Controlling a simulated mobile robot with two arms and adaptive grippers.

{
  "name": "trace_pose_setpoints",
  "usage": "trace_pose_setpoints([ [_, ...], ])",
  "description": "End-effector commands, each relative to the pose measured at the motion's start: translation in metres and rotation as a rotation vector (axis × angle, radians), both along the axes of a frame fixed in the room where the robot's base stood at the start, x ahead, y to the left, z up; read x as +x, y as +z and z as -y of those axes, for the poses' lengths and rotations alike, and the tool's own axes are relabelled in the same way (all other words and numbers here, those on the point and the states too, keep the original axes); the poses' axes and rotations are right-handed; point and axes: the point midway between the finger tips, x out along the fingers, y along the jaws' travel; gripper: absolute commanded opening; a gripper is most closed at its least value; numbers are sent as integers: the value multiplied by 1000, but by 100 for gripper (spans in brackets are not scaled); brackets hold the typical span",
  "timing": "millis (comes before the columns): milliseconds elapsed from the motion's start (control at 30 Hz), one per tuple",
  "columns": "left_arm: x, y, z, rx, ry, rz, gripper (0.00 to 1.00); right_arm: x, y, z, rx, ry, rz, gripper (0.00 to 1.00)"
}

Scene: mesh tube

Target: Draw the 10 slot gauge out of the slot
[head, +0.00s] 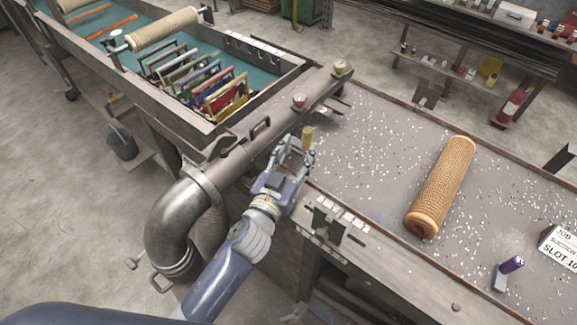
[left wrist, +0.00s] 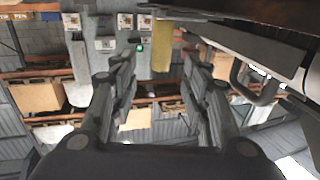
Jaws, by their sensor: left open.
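My right gripper is not in view.
A tan mesh tube (head: 441,187) lies on the chip-strewn table (head: 370,140). A purple-handled piece (head: 512,265) and a sign reading "SLOT 10" (head: 562,248) are at the right. A pipe handle (left wrist: 255,85) is close right of my fingers. A tray of coloured frames (head: 280,85) stands behind.

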Motion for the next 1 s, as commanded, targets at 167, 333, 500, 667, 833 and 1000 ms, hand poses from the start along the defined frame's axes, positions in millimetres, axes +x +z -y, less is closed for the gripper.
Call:
trace_pose_setpoints([
  [167, -29, 0, -10, -1, 1, -1, 43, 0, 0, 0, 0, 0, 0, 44],
  [333, -45, 0, -15, 0, 0, 0, 43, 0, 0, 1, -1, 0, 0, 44],
  [500, -51, 1, -17, 2, 1, 2, 43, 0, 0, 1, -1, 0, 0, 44],
  [667, -51, 1, -18, 2, 1, 2, 43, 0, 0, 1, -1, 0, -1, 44],
  [833, -51, 1, -17, 2, 0, 2, 43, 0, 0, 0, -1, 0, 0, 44],
  [1000, -51, 1, -17, 2, 0, 2, 43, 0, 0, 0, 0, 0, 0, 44],
])
